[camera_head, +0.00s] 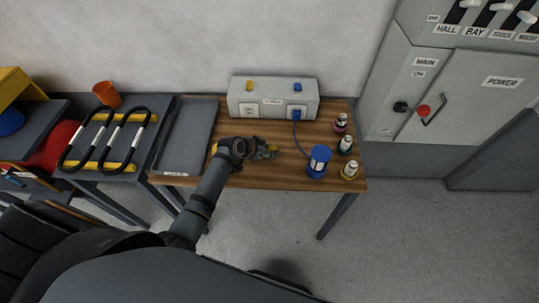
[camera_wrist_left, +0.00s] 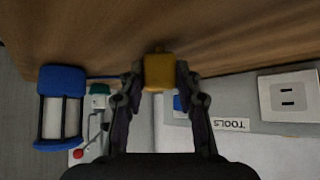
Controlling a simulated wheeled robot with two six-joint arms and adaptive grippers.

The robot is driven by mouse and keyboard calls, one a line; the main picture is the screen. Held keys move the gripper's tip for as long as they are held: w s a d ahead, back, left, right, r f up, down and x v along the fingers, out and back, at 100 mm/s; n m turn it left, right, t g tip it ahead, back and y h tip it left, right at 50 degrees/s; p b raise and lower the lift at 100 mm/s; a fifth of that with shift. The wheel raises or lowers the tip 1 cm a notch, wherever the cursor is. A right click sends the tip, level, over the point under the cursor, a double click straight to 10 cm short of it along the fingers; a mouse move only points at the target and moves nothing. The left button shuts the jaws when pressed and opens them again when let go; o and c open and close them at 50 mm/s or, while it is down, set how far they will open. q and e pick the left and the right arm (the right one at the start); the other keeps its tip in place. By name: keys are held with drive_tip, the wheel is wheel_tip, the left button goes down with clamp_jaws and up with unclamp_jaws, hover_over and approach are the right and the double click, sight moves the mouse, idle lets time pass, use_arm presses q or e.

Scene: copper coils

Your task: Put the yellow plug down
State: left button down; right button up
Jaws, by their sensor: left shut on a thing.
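The yellow plug (camera_wrist_left: 160,71) is between the two fingers of my left gripper (camera_wrist_left: 160,80) in the left wrist view. In the head view my left gripper (camera_head: 265,150) is shut on it, low over the middle of the wooden table (camera_head: 240,172); the plug is mostly hidden there. I cannot tell whether the plug touches the wood. A grey socket box (camera_head: 272,98) stands behind the gripper, at the back of the table. Its left socket (camera_head: 250,110) is empty, and a blue plug (camera_head: 297,114) sits in its right one. My right gripper is not in view.
A blue lantern (camera_head: 319,160) with a blue cord stands right of the gripper. A dark tray (camera_head: 187,135) lies at the left. Black coils (camera_head: 107,140) lie on the left-hand table. Bare wood shows in front of the gripper.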

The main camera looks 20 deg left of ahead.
use_arm(q)
drive_tip(key=shift+r, duration=0.2)
drive_tip(key=shift+f, duration=0.65)
drive_tip(key=c, duration=0.9)
unclamp_jaws()
drive_tip(key=shift+r, duration=0.1)
drive_tip(key=shift+c, duration=0.2)
drive_tip(key=shift+r, duration=0.15)
drive_tip(key=v, duration=1.2)
drive_tip(key=shift+r, duration=0.35)
drive_tip(key=shift+s, duration=0.15)
